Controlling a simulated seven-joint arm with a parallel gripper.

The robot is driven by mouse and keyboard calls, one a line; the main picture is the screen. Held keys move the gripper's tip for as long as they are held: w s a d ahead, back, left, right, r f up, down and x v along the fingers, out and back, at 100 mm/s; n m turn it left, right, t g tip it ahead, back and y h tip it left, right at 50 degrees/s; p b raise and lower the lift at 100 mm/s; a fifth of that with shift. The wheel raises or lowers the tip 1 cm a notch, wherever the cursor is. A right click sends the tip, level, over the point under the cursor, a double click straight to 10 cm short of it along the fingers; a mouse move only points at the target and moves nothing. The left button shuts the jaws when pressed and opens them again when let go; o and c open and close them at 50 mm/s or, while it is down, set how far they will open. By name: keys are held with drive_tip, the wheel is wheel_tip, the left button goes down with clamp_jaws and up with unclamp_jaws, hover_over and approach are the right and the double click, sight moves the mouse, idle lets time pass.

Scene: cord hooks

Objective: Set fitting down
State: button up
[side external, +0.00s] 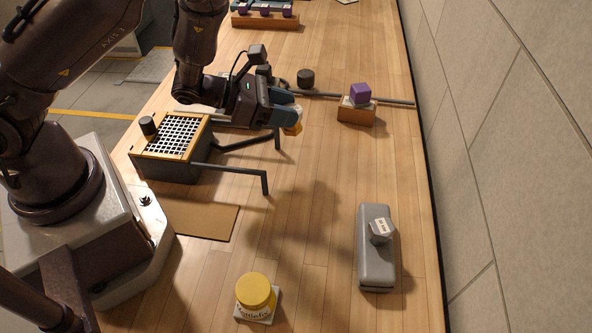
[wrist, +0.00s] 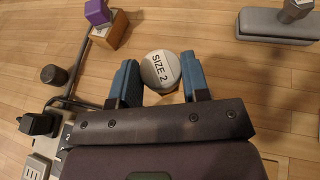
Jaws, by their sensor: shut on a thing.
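My gripper (side external: 284,108) is above the wooden table, in front of the grid-topped box. Its blue fingers also show in the wrist view (wrist: 160,82). They are shut on a round fitting (wrist: 160,70) with a grey top marked "SIZE 2". In the side view the fitting (side external: 293,127) shows as a small yellow and pale piece below the fingertips, apart from the table as far as I can tell. The wrist housing hides part of it in the wrist view.
The grid-topped box (side external: 170,150) has dark bent bars reaching right. A purple cube (side external: 360,93) sits on a wooden block (side external: 356,113) by a rod. A black cylinder (side external: 306,79), grey case (side external: 375,265) and yellow-lidded jar (side external: 256,295) stand around. The middle table is clear.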

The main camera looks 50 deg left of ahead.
drive_tip(key=shift+m+g+h, duration=0.5)
drive_tip(key=shift+m+h, duration=0.3)
drive_tip(key=shift+h, duration=0.1)
drive_tip(key=shift+s+d+f, duration=0.1)
drive_tip(key=shift+d+f, duration=0.3)
drive_tip(key=shift+f, duration=0.75)
drive_tip(key=shift+s+d+f, duration=0.15)
drive_tip(key=shift+d+f, duration=0.3)
drive_tip(key=shift+f, duration=0.65)
drive_tip(key=shift+s+d+f, duration=0.1)
drive_tip(key=shift+d+f, duration=0.3)
drive_tip(key=shift+f, duration=0.75)
drive_tip(key=shift+f, duration=0.1)
drive_tip(key=shift+f, duration=0.5)
drive_tip(key=o, duration=1)
drive_tip(key=shift+c, duration=0.2)
